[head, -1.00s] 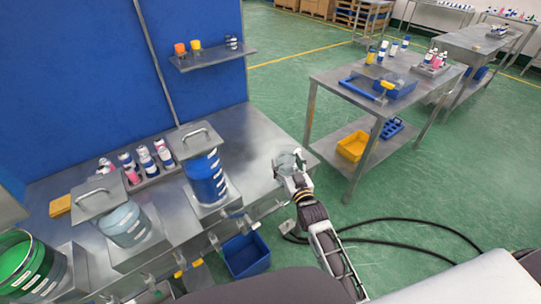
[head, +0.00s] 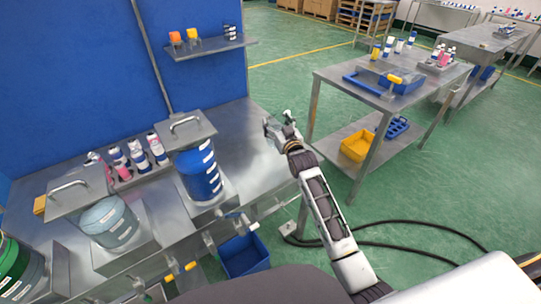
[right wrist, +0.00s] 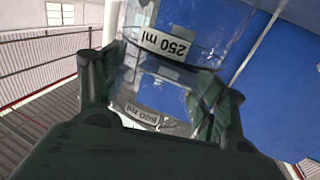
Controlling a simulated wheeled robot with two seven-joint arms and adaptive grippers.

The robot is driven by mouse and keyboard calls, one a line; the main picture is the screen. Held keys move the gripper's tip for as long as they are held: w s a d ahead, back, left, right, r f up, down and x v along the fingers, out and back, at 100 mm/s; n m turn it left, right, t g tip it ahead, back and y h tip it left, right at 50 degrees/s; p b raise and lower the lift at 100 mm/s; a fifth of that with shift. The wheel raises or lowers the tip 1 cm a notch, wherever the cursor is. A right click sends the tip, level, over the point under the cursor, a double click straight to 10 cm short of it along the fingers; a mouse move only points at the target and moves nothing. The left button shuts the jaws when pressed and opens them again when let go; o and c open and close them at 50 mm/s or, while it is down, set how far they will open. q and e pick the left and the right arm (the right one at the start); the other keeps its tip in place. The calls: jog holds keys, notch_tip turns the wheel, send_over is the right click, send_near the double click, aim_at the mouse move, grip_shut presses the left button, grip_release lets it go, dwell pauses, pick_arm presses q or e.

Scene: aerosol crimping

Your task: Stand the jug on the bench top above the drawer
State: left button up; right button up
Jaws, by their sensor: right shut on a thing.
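My right gripper (head: 279,130) is over the right end of the steel bench top (head: 243,140) in the head view. The jug sits between the fingers. In the head view the jug is too small and transparent to make out clearly at the gripper. I cannot tell its exact height above the bench. The drawer is not clearly visible. My left gripper is not in view.
A blue drum (head: 200,176) and a grey-blue drum (head: 108,222) stand along the bench front. A rack of bottles (head: 140,170) is behind them. A wall shelf (head: 210,47) holds small cups. A blue bin (head: 243,255) is below. The bench's right end looks clear.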

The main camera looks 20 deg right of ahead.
jog(key=shift+w+r, duration=0.25)
jog(key=shift+w, duration=0.3)
jog(key=shift+w+r, duration=0.1)
